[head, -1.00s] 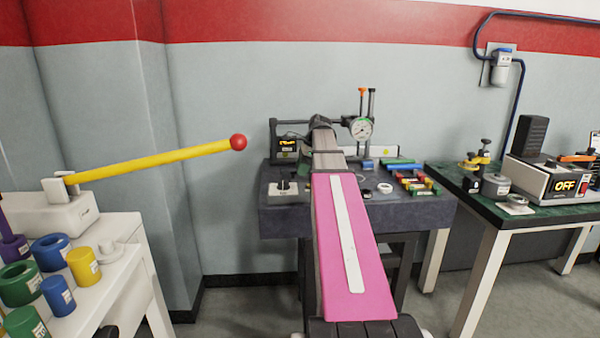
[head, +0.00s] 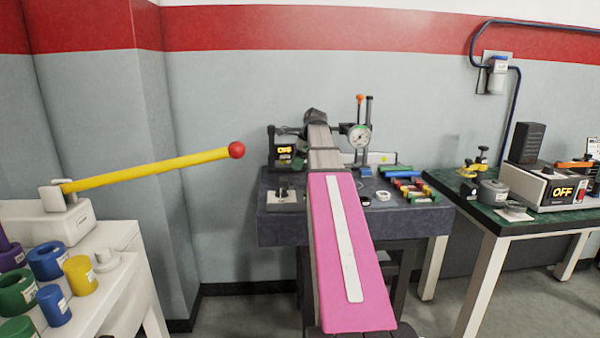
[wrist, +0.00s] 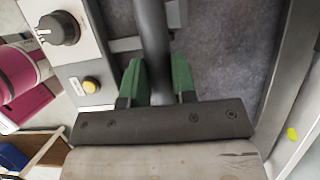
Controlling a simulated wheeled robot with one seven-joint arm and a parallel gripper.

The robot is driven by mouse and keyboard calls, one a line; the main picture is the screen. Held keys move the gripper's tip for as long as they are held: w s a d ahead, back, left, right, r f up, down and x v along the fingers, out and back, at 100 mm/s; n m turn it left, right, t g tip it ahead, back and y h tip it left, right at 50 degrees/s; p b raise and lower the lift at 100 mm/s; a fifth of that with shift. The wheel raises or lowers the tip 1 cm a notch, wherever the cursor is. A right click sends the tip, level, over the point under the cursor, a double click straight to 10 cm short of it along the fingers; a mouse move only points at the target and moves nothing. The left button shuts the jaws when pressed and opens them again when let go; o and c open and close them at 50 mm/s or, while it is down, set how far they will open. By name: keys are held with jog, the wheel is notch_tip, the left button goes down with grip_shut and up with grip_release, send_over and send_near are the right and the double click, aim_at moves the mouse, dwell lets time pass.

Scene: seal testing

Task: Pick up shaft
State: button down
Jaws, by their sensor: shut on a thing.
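The shaft (wrist: 152,35) is a dark grey, smooth cylinder in the wrist view, running from the top edge down between the fingers. My gripper (wrist: 157,78) has two green fingers, one on each side of the shaft, and is shut on it. The shaft's lower end is hidden behind the dark gripper body, and its upper end is out of frame. In the head view my pink arm reaches over the dark workbench (head: 275,225), and the fingers and the shaft cannot be made out there.
A control panel with a black knob (wrist: 58,27) and a yellow button (wrist: 90,85) is left of my fingers. A dial gauge (head: 358,136) stands right of my arm's end. Coloured blocks (head: 415,188) lie on the bench. A yellow lever (head: 150,170) sticks out from the left.

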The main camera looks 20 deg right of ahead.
jog(key=s+a+r, duration=0.2)
jog(key=a+r, duration=0.4)
jog(key=a, duration=0.4)
jog(key=shift+s, duration=0.35)
